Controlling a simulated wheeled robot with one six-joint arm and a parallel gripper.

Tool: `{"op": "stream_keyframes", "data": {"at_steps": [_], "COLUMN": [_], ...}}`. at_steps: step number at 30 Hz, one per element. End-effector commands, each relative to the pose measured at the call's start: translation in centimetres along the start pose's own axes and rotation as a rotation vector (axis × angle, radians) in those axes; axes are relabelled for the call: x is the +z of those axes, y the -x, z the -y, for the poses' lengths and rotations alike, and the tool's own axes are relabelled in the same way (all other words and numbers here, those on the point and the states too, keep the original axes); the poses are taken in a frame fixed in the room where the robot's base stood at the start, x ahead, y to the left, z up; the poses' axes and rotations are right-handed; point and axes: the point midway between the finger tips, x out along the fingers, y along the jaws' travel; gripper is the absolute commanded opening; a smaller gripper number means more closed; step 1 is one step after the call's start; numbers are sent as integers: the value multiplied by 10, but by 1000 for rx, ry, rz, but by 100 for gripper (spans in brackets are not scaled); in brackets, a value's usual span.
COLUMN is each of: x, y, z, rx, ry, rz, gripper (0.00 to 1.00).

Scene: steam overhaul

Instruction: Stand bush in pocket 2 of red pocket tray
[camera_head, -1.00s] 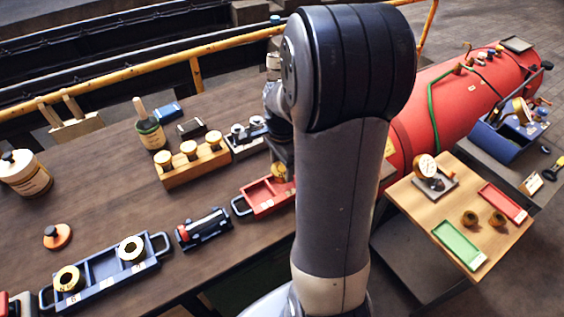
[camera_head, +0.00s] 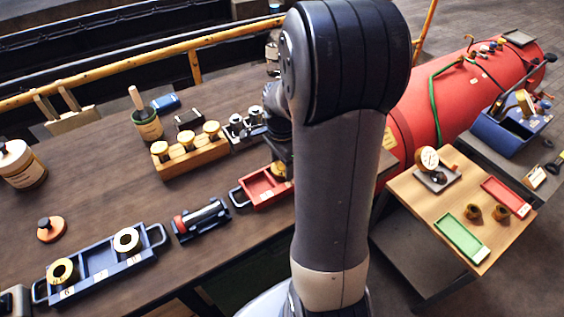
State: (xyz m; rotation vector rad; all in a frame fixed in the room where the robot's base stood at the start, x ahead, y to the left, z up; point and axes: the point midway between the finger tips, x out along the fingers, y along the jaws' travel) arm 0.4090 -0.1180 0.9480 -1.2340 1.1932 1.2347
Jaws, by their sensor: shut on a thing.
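The red pocket tray (camera_head: 252,188) lies on the dark bench, left of my arm. Its left end, handle and an empty pocket show, while my arm hides its right part. My gripper (camera_head: 281,160) is over the tray's right part, mostly hidden behind my arm. It is shut on a brass-coloured bush (camera_head: 277,170), of which only a small part shows at the edge of my arm. I cannot tell whether the bush touches the tray or which pocket it is over.
A wooden block with several brass-topped pieces (camera_head: 188,158) stands behind the tray. A black holder with a cylinder (camera_head: 202,220) and a blue tray with two rings (camera_head: 102,264) are to the left. A side table (camera_head: 420,200) at right holds red and green trays, a gauge and two bushes.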

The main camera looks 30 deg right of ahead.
Motion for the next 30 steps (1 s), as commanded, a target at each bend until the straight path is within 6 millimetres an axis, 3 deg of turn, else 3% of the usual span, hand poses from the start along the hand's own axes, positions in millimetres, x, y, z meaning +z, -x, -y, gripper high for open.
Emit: {"op": "stream_keyframes", "data": {"at_steps": [8, 9, 17, 25, 30], "x": [0, 0, 0, 0, 0], "y": [-6, -5, -5, -5, 6], "z": [0, 0, 0, 0, 0], "rx": [0, -1, 0, 1, 0], "ry": [0, 0, 0, 0, 0], "rz": [0, 0, 0, 0, 0], "gripper": [17, 57, 78, 79, 79]}}
